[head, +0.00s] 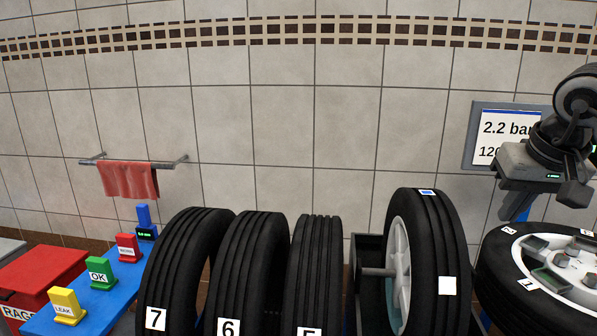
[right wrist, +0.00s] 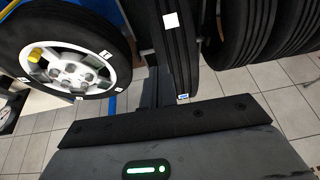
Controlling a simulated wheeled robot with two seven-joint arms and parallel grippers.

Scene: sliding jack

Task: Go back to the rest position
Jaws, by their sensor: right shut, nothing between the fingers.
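My right gripper (head: 545,168) is raised at the right edge of the head view, in front of the wall display (head: 486,128) and above the lying wheel (head: 505,262). It is shut and holds nothing. In the right wrist view, its grey body with a green light and dark front bar (right wrist: 170,122) fills the bottom. The wheel with a light rim (right wrist: 118,68) and an upright tyre (right wrist: 177,50) show beyond it, apart from it. My left gripper is not in view.
Tyres numbered 7 (head: 178,270), 6 (head: 245,270) and 5 (head: 318,270) stand in a row. An upright wheel (head: 440,250) stands right of them. A blue table (head: 100,300) with coloured markers and a red box (head: 40,270) are at left.

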